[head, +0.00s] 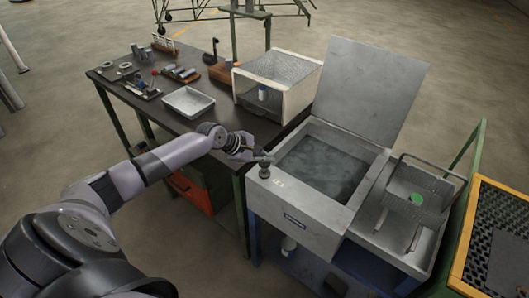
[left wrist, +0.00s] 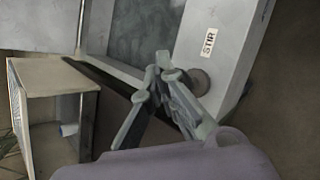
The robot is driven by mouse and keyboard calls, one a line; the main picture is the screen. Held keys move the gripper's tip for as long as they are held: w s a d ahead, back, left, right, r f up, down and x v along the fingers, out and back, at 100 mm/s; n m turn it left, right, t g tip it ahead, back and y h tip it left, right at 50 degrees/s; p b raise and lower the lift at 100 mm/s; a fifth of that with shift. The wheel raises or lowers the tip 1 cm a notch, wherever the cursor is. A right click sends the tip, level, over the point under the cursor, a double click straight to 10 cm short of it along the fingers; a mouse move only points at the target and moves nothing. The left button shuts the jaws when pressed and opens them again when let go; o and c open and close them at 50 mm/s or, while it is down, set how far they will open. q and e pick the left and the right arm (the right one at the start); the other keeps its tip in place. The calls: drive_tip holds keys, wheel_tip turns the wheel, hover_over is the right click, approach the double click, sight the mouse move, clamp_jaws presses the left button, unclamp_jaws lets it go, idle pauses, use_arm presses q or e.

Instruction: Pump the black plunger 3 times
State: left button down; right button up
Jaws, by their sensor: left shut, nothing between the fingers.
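The dark round plunger knob (head: 265,173) sits on the front left corner of the grey steel tank (head: 300,228), beside a small label. In the left wrist view the knob (left wrist: 203,80) is partly hidden behind a finger, and the label (left wrist: 209,42) reads STIR. My left gripper (head: 266,159) is shut and empty, with its fingertips right above or beside the knob; I cannot tell whether they touch it. In the left wrist view the fingertips (left wrist: 166,68) are together. My right gripper is not in view.
The tank's lid (head: 372,90) stands open. A wire basket (head: 414,188) with a green item sits to the right. A dark workbench (head: 160,110) at left holds a metal tray (head: 188,102), tools and a white open-fronted box (head: 245,84). A yellow-framed grate (head: 470,225) is at far right.

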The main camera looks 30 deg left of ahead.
use_arm(q)
drive_tip(key=shift+s+f, duration=0.1)
drive_tip(key=shift+f, duration=0.4)
drive_tip(key=shift+s+f, duration=0.1)
drive_tip(key=shift+f, duration=0.15)
drive_tip(key=shift+r+p, duration=0.2)
drive_tip(key=shift+p, duration=0.35)
